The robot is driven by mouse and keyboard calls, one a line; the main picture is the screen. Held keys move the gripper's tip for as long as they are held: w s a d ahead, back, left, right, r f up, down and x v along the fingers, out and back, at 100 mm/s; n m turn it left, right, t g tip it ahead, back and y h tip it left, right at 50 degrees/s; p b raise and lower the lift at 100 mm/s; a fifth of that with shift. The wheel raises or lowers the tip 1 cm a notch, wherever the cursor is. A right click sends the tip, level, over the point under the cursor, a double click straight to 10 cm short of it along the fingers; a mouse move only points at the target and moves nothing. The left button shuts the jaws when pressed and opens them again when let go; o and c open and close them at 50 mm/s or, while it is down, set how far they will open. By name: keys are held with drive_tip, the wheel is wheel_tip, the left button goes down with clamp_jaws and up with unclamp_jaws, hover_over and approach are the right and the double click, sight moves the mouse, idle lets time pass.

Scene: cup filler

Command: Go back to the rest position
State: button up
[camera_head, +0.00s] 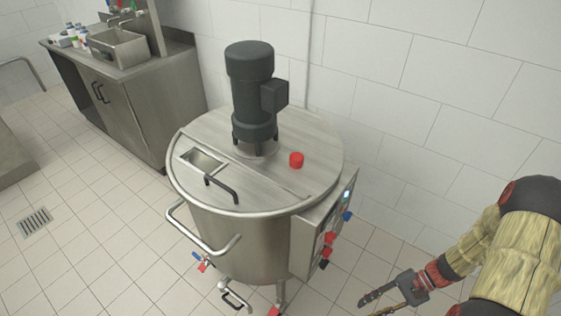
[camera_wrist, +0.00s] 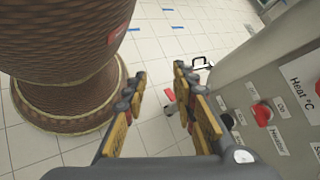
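My gripper (camera_head: 384,301) is at the lower right in the head view, beside the steel tank (camera_head: 245,245) and apart from it. The tank's control box (camera_head: 322,232) is to the left of the gripper in the head view. In the wrist view the control panel (camera_wrist: 285,120) with a red knob (camera_wrist: 262,114) is close on the right, past the right finger. No contact shows.
The tank carries a dark motor (camera_head: 251,95), a red cap (camera_head: 296,159) and a handled lid (camera_head: 220,188). A steel counter (camera_head: 135,105) with a sink stands at the back left. A tiled wall (camera_head: 430,90) is behind. Tiled floor (camera_head: 95,230) is open at the left.

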wheel_tip(320, 180, up, 21)
drive_tip(key=n+h+p, duration=0.1)
drive_tip(key=n+h, duration=0.3)
drive_tip(key=h, duration=0.4)
drive_tip(key=s+a+r+n+t+h+p, duration=0.1)
drive_tip(key=a+r+t, duration=0.3)
drive_tip(key=r, duration=0.6)
drive_tip(key=s+a+r+n+t+h+p, duration=0.1)
drive_tip(key=a+r+n+t, duration=0.3)
drive_tip(key=r, duration=0.6)
drive_tip(key=shift+a+r+n+h, duration=0.3)
drive_tip(key=shift+a+r, duration=0.05)
drive_tip(key=shift+a, duration=0.15)
drive_tip(key=shift+s, duration=0.1)
